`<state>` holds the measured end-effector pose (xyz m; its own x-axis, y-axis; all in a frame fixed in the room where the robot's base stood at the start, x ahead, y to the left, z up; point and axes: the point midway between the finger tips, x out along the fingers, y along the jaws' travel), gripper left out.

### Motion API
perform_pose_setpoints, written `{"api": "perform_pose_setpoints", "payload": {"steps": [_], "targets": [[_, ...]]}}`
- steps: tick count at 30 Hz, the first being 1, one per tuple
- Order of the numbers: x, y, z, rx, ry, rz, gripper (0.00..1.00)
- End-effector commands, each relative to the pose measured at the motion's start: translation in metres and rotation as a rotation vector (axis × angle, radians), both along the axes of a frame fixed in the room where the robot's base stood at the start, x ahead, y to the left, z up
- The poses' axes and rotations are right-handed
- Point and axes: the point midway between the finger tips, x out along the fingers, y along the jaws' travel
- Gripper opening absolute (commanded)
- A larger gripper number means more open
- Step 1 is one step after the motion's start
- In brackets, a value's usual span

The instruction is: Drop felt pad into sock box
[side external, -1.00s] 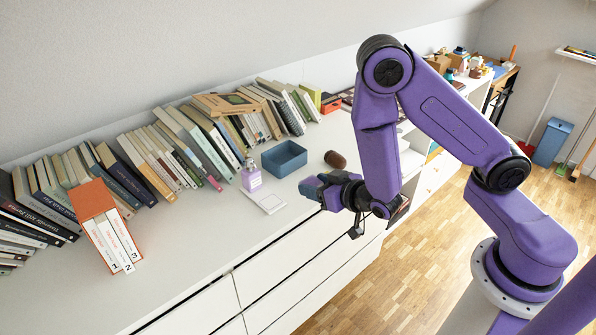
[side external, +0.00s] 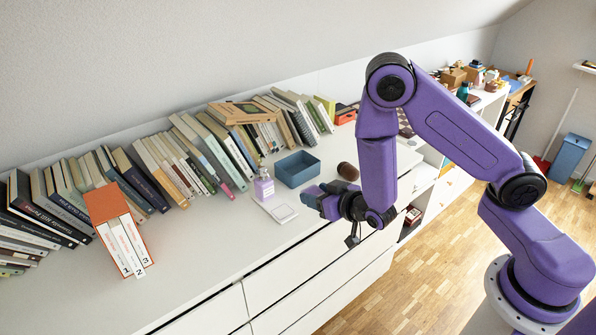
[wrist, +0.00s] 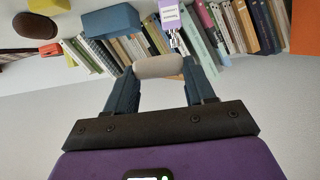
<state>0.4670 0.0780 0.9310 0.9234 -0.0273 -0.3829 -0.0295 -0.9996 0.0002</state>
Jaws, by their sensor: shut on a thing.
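My gripper (side external: 314,197) is shut on a pale, rounded piece, seemingly the felt pad (wrist: 158,67), held between both blue fingertips in the wrist view. In the side view I cannot make the pad out. The sock box appears to be the open blue box (side external: 298,170) on the white dresser top, just behind and a little left of my fingers. It also shows in the wrist view (wrist: 112,22), beyond the pad; its inside is not visible there. The gripper is apart from the box, in front of it near the dresser's front edge.
A lilac bottle (side external: 264,187) stands left of the box, with a flat white square (side external: 284,213) before it. A brown rounded object (side external: 348,171) lies right of the box. Books (side external: 180,165) line the wall.

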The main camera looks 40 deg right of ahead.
Motion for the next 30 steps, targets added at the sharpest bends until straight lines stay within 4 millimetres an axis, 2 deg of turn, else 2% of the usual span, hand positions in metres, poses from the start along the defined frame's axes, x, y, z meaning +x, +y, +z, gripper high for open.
{"api": "perform_pose_setpoints", "payload": {"steps": [1,5,8,12,15,18,22,25,30], "targets": [[0.017,-0.002,-0.005,0.004,-0.004,-0.010,0.21],[0.063,-0.011,-0.014,0.002,-0.005,-0.014,0.21],[0.098,-0.025,-0.017,0.002,-0.005,-0.010,0.21],[0.146,-0.056,-0.017,-0.001,-0.007,-0.002,0.21],[0.174,-0.083,-0.016,-0.001,-0.005,0.004,0.21],[0.195,-0.109,-0.014,-0.002,-0.004,0.007,0.21],[0.211,-0.134,-0.011,-0.002,-0.003,0.009,0.21],[0.217,-0.145,-0.010,-0.002,-0.001,0.012,0.21],[0.220,-0.150,-0.015,0.000,0.001,0.012,0.21]]}}
